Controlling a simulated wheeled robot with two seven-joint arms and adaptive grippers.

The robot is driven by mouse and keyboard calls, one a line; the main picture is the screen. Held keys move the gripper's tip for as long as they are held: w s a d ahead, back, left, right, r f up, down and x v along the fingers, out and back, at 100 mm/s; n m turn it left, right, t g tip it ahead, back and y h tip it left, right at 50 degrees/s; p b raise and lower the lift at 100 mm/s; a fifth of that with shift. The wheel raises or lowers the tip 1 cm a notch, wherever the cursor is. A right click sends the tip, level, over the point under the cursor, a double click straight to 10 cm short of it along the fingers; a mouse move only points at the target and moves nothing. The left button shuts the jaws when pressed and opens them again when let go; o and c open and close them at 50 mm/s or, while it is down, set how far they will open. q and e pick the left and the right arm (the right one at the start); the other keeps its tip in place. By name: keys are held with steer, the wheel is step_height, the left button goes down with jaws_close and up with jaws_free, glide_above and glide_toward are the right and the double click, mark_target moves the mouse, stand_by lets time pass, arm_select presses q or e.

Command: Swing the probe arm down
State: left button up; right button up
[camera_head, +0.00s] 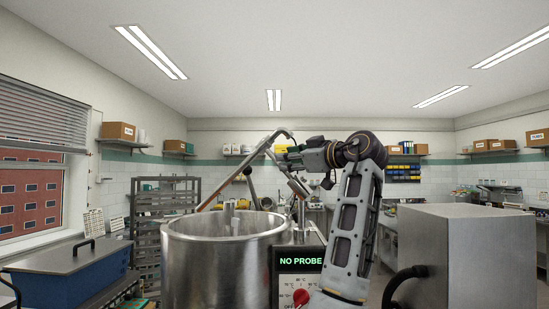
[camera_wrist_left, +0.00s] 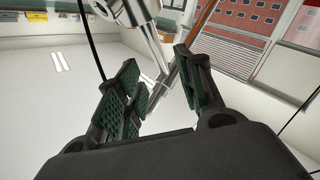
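The probe arm (camera_head: 240,172) is a thin bent metal tube raised over the big steel kettle (camera_head: 220,262). It slants from a high bend down to the left, above the kettle's rim. My left gripper (camera_head: 283,147) is beside the tube's upper bend. In the left wrist view the gripper (camera_wrist_left: 162,88) is open, its green-padded fingers spread apart. A steel rod (camera_wrist_left: 150,35) runs down behind and between the fingers; I cannot tell whether they touch it. The control box display (camera_head: 300,261) reads "NO PROBE". My right gripper is not in view.
A red knob (camera_head: 301,297) sits below the display. A large steel cabinet (camera_head: 465,255) stands at the right and a blue lidded box (camera_head: 70,275) at the left. A rack (camera_head: 145,215) stands behind the kettle. The air above the kettle is mostly free.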

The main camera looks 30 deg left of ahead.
mark_target(274, 159)
arm_select(q)
steer(key=shift+p+x, duration=0.9)
steer(key=shift+x, duration=2.55)
steer(key=shift+c, duration=0.4)
jaws_close()
